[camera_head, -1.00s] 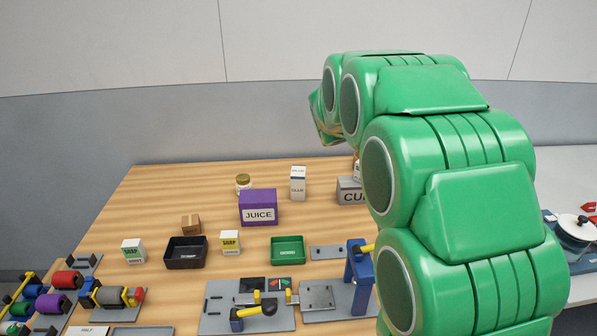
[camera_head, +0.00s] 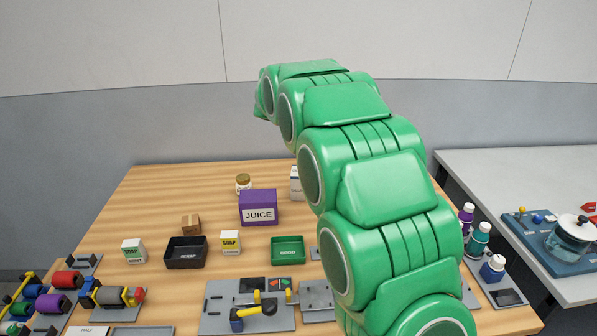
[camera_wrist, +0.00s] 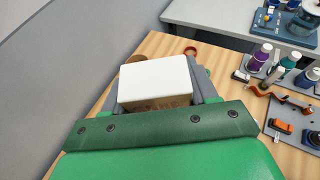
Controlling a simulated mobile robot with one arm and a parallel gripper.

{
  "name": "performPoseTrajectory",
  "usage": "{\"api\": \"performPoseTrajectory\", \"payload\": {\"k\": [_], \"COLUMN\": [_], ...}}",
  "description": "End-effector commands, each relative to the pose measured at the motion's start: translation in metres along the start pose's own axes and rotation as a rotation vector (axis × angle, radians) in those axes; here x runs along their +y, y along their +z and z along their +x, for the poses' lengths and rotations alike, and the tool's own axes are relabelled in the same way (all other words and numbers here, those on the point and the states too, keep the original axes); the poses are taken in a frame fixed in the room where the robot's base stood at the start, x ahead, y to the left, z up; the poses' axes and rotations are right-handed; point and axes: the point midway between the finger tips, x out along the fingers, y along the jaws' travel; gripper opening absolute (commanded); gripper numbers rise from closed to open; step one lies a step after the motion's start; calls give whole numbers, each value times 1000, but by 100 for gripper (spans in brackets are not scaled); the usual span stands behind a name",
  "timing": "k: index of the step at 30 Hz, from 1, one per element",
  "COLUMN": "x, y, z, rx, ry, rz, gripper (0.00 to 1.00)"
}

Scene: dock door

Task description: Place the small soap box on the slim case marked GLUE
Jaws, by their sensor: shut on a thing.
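My gripper (camera_wrist: 158,98) is shut on a white-topped box (camera_wrist: 156,78) with a brownish lower side, in the wrist view. No label shows on it, so I cannot tell whether it is a soap box. In the head view my arm hides the gripper tips and the held box. A slim white case (camera_head: 296,184) stands at the back of the wooden table, partly behind my arm; its small print is hard to read as GLUE. Two small soap boxes stand on the table, one with a green label (camera_head: 133,251) and one with a yellow label (camera_head: 230,242).
A purple juice box (camera_head: 258,207) and a jar (camera_head: 243,184) stand near the slim case. A black tray (camera_head: 186,264), a green tray (camera_head: 287,262) and a small carton (camera_head: 191,224) lie nearer. Bottles (camera_head: 479,238) stand at right. The back left tabletop is clear.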

Motion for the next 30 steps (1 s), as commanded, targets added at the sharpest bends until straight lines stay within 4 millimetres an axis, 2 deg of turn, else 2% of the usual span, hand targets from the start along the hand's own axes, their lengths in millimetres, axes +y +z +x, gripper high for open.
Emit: {"api": "performPoseTrajectory", "payload": {"k": [9, 15, 22, 30], "x": [24, 32, 38, 59], "y": [-66, -97, -112, -118], "z": [-46, -66, -71, -55], "rx": [-2, -2, 0, 0], "ry": [-128, -163, -176, -177], "rz": [50, 68, 73, 74], "gripper": [25, 25, 25, 25]}}
